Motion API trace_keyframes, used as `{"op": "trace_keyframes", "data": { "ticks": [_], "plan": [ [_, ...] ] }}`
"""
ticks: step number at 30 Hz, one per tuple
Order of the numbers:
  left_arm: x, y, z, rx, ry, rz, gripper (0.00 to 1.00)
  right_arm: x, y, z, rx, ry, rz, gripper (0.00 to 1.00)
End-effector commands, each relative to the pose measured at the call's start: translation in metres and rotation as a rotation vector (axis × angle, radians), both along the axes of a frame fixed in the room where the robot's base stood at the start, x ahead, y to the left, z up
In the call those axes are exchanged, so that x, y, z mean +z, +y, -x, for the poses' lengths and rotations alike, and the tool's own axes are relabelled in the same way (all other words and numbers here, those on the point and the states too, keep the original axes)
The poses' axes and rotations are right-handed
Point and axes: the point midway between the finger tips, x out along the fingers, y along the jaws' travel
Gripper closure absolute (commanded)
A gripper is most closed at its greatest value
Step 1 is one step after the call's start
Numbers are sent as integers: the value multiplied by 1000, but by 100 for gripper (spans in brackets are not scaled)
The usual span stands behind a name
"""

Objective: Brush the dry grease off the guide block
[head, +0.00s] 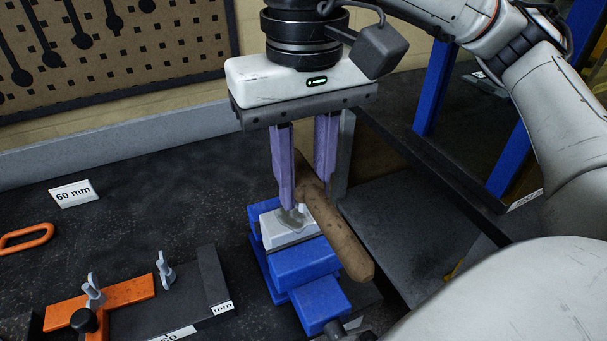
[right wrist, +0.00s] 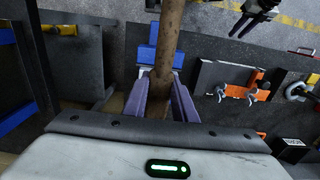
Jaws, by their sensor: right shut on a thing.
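The guide block (head: 282,232) is a pale grey block held in a blue vise (head: 300,264). A grey-green patch of grease (head: 292,216) lies on its top. My right gripper (head: 304,192) is right over the block, shut on a brush with a brown wooden handle (head: 342,238). The handle slants down toward the lower right, across the vise. The bristles are hidden, so I cannot tell whether they touch the grease. In the right wrist view the handle (right wrist: 168,45) runs up from between the purple fingers. My left gripper (right wrist: 240,32) shows small there, its two fingers apart and empty.
Left of the vise is a dark plate with an orange clamp (head: 130,291) and wing nuts. An orange ring (head: 26,239) and a "60 mm" label (head: 74,194) lie farther left. A tool pegboard (head: 130,50) stands behind. Blue posts (head: 436,85) rise at the right.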

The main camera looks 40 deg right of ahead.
Motion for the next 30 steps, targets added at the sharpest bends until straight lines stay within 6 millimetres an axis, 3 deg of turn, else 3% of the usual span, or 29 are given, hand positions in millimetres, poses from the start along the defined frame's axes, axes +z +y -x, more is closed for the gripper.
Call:
{"op": "trace_keyframes", "data": {
  "ticks": [5, 18, 30],
  "plan": [
    [-8, 0, 1, 0, 1, 0, 69, -3, 1, 0, 1, 0, -1, 100],
    [-52, -2, 7, -8, 19, -5, 69, -48, 0, 0, 0, -1, -1, 100],
    [-49, -12, 3, -21, 7, 5, 69, -58, 0, 0, 0, -2, 0, 100]
  ]
}}
